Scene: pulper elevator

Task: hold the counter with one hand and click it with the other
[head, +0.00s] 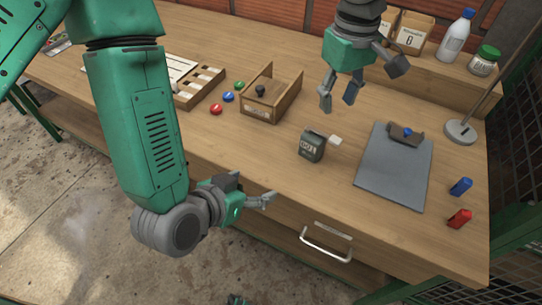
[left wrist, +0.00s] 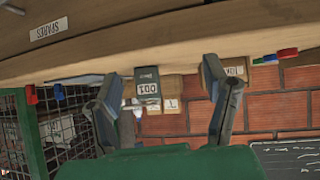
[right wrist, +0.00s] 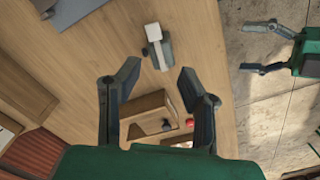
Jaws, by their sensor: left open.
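The counter (head: 311,146), a small dark grey-green box with a number window and a white tab at its right, stands on the wooden bench. My left gripper (head: 256,190) is open and empty beyond the bench's front edge, to the left of and nearer than the counter. In the left wrist view the counter (left wrist: 147,88) shows its number face between the spread fingers, some distance off. My right gripper (head: 345,98) is open and empty above the bench, behind the counter. In the right wrist view the counter (right wrist: 163,55) lies ahead of the parted fingers, touching neither.
A clipboard (head: 393,175) lies right of the counter, with blue (head: 461,186) and red (head: 459,218) pieces beyond. A wooden box with a dark knob (head: 270,95) stands left. A drawer handle (head: 326,241) juts from the bench front. A lamp base (head: 461,132) stands at right.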

